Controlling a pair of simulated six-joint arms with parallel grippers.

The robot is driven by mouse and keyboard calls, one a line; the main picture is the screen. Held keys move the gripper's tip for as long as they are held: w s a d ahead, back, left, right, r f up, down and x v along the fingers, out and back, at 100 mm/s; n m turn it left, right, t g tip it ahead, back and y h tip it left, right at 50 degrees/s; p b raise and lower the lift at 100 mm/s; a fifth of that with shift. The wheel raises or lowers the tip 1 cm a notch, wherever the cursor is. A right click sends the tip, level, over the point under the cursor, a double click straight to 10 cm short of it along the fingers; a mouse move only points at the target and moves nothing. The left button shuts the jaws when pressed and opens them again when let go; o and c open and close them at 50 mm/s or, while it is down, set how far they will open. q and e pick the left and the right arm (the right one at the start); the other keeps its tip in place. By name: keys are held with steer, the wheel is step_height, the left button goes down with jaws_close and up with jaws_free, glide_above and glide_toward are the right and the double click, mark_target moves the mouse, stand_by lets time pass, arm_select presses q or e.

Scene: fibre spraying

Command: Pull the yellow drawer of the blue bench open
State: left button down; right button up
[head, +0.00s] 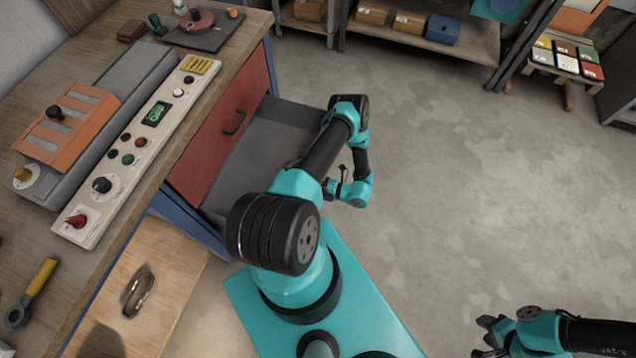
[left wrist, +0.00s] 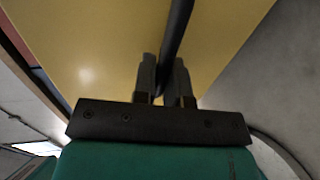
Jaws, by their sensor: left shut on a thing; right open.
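The blue bench (head: 190,222) stands at the left in the head view, with a red drawer front (head: 222,130) under its top. Below that, a grey open drawer tray (head: 255,160) sticks out from the bench; its front face is hidden from the head view. In the left wrist view the yellow drawer front (left wrist: 90,50) fills the background, crossed by a dark bar handle (left wrist: 178,25). My left gripper (left wrist: 163,72) is shut on that handle; it also shows in the head view (head: 331,187), small, beside the tray. My right gripper (head: 482,337) is open and empty at bottom right.
The bench top carries a control panel (head: 140,150), an orange block (head: 66,122) and a yellow-handled tool (head: 40,278). Shelves (head: 465,40) stand at the back. The floor (head: 480,180) at right is clear.

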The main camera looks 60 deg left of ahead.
arm_select(q)
steer(key=c, duration=1.2)
jaws_free()
steer(key=shift+d, duration=0.1)
steer(key=v, duration=1.7)
steer(key=shift+w+r, duration=0.1)
steer(key=shift+w, duration=0.05)
